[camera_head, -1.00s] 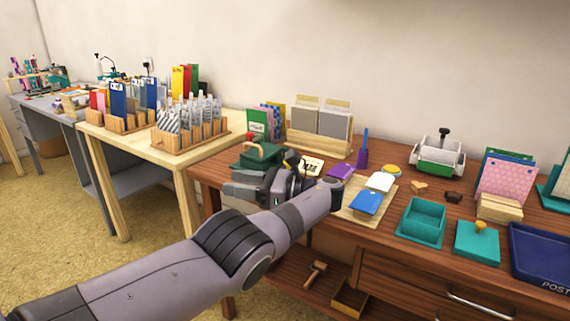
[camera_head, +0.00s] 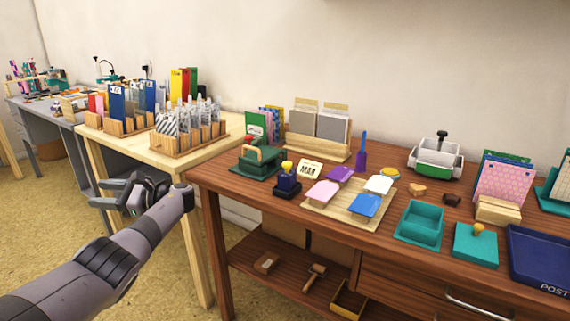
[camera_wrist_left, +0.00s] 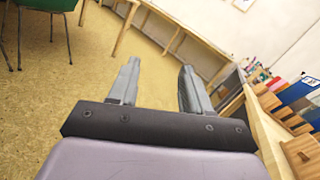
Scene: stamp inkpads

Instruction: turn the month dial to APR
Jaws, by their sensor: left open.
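I cannot make out a month on the device itself. My left gripper (camera_head: 106,193) is left of the brown table, in front of the light wooden table and well away from the device. In the left wrist view its two fingers (camera_wrist_left: 158,68) are apart with nothing between them. My right gripper is not in view.
The light wooden table (camera_head: 112,150) holds racks. Floor is clear around my left gripper.

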